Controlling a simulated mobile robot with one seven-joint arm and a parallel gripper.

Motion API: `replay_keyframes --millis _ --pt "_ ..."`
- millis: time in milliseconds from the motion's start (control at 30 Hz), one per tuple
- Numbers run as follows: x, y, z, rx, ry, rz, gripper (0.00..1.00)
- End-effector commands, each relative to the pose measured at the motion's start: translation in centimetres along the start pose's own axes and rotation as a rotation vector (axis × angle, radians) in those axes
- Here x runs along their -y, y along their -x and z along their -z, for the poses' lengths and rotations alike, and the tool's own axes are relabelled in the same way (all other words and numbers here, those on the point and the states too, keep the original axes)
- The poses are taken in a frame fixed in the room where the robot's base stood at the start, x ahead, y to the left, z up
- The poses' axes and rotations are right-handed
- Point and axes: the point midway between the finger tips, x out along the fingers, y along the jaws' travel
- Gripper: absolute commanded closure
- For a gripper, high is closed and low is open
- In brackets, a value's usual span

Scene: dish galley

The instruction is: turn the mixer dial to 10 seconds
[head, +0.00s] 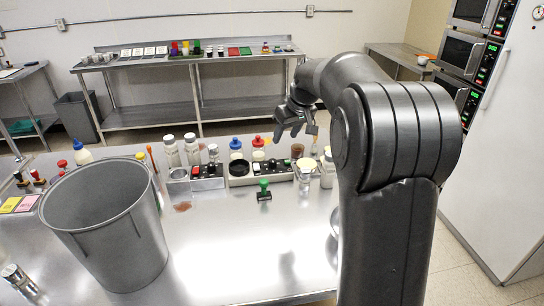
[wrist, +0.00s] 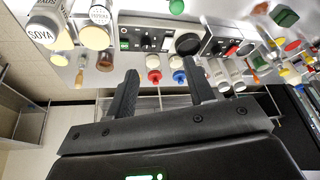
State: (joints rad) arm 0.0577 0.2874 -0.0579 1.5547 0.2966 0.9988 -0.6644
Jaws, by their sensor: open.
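The likely mixer is a grey box (head: 262,178) with a round black top plate, in the middle of the steel table in the head view. In the wrist view this box (wrist: 155,52) appears at the top, with the black disc (wrist: 188,44), a small dark dial (wrist: 147,41), switches and a green light. The dial's setting is too small to read. My gripper (head: 296,132) is open and empty, above and towards the far side of the box, touching nothing. Its two fingers (wrist: 159,70) point towards the box in the wrist view.
A second switch box (head: 207,183) stands left of it. Red-capped (head: 258,148) and blue-capped (head: 236,149) bottles stand close behind. A green-handled stamp (head: 264,191) stands in front. A large grey bin (head: 105,225) fills the left. The front middle table is mostly clear.

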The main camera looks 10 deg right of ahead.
Motion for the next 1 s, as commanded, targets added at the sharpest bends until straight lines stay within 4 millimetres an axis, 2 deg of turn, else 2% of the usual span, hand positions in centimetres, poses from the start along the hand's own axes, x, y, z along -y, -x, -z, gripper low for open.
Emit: replay_keyframes --millis 33,200,400,667,1000 --pt "-1.0 -1.7 0.9 0.006 0.014 0.01 0.52" --pt "-3.7 -6.3 3.4 0.009 0.075 0.038 0.52" --pt "-5.6 -9.9 5.0 0.006 0.124 0.058 0.52" --pt "-6.0 -12.1 5.3 0.007 0.138 0.066 0.52" --pt "-5.5 -18.2 5.2 0.007 0.137 0.065 0.52"
